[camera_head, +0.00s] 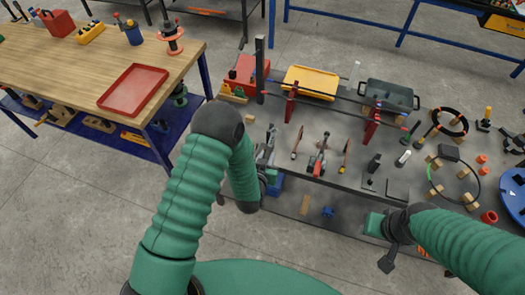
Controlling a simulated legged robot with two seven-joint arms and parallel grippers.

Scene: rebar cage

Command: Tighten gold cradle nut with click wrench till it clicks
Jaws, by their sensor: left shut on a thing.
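My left gripper (266,153) is at the left end of the grey work surface, pointing away from me and partly hidden by my own green arm. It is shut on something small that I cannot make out. My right gripper (388,262) is low at the right, in front of the surface's near edge; its jaws are too unclear to read. A green block-like part (374,224) shows beside it. I cannot pick out the gold cradle nut or the click wrench for certain among the small items.
The grey work surface (335,178) holds a yellow tray (310,82), a dark green bin (389,95), red clamp-like stands (372,122) and several tools. A wooden table (60,75) with a red tray (133,88) stands left. Bare floor (70,210) lies at the lower left.

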